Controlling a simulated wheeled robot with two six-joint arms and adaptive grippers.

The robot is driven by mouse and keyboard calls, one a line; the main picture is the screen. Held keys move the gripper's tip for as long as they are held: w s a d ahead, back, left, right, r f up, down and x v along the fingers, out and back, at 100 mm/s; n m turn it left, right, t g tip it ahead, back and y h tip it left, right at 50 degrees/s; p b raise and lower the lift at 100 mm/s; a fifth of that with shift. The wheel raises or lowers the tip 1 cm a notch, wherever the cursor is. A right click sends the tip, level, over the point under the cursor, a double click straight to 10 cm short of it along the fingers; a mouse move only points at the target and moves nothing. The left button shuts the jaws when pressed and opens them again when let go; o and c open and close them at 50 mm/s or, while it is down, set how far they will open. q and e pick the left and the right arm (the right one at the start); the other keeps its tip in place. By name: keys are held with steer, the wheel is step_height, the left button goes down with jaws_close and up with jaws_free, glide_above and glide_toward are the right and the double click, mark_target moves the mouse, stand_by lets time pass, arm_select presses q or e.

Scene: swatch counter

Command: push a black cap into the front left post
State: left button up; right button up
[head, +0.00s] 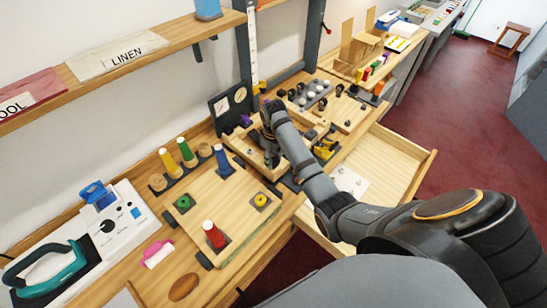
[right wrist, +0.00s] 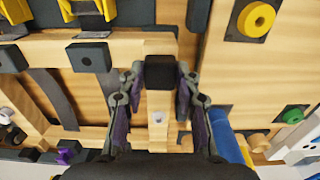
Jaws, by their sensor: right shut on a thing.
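My right gripper (right wrist: 160,82) is shut on a small black cap (right wrist: 160,75) in the right wrist view, with one finger on each side. The cap shows directly over a pale wooden piece (right wrist: 158,45); I cannot tell whether it touches a post or is above it. In the head view my right gripper (head: 270,152) is at the wooden frame (head: 238,150) on the counter, and the cap is hidden there. The front left post cannot be made out clearly. My left gripper is not in view.
A blue cone (head: 222,160) stands close left of the gripper and shows beside its finger in the wrist view (right wrist: 228,135). A dark gauge panel (head: 232,103) stands behind. A board with a red cone (head: 214,236) lies at left. An open drawer (head: 385,160) is at right.

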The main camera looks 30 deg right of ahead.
stand_by(0.4)
steer(key=shift+f+p, duration=0.2)
steer(key=shift+p, duration=0.2)
stand_by(0.4)
steer(key=shift+p, duration=0.5)
steer(key=shift+f, duration=0.3)
stand_by(0.3)
steer(key=o, duration=1.2)
steer(key=shift+o, duration=0.2)
